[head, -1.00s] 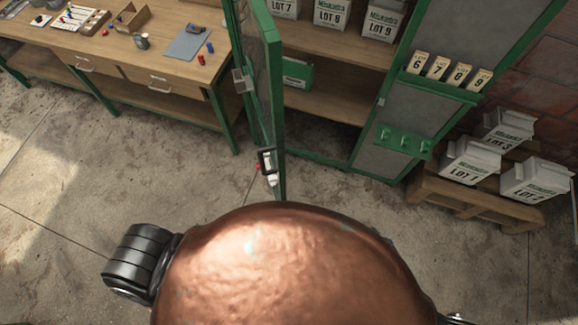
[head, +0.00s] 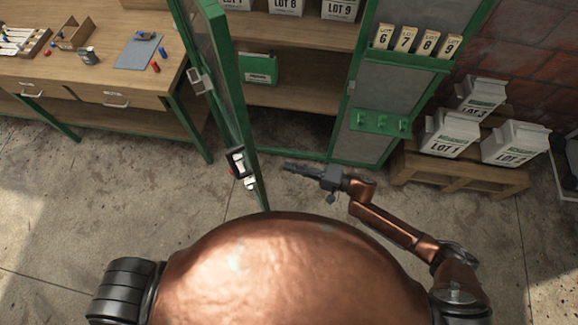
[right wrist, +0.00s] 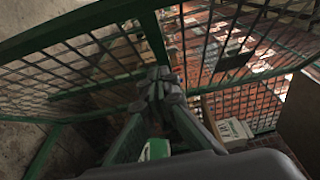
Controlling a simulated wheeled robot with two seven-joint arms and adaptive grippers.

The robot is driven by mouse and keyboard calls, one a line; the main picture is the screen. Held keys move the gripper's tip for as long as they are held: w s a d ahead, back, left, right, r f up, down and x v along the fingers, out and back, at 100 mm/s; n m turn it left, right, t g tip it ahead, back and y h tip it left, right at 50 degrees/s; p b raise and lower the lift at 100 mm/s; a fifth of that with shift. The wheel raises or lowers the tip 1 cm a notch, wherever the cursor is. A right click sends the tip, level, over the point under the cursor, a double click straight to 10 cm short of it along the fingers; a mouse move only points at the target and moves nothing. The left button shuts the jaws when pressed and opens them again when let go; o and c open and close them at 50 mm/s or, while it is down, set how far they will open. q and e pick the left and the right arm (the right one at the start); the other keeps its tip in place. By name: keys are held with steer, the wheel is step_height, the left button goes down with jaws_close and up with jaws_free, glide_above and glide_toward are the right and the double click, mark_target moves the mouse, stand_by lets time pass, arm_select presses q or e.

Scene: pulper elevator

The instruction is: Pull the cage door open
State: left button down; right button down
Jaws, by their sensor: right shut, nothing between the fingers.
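The cage door (head: 226,85) is a green-framed mesh panel standing swung out from the cabinet, seen nearly edge-on in the head view. A dark latch or handle (head: 237,163) sits low on its outer left side. My right gripper (head: 287,167) is shut and empty, to the right of the door on its cabinet side. Its fingertips point at the door and look apart from it in the head view. In the right wrist view the closed fingers (right wrist: 160,85) show before green framing and mesh; whether they touch is unclear. My left gripper is out of view.
The cabinet shelves (head: 290,98) hold white LOT boxes and a green box (head: 258,69). A wooden workbench (head: 120,65) stands at left. A pallet (head: 460,175) with lot bags is at right. Floor in front of the cabinet is clear.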

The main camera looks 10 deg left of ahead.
steer(key=a+b, duration=0.1)
steer(key=a, duration=0.9)
steer(key=shift+s+a, duration=0.25)
steer(key=shift+s, duration=0.15)
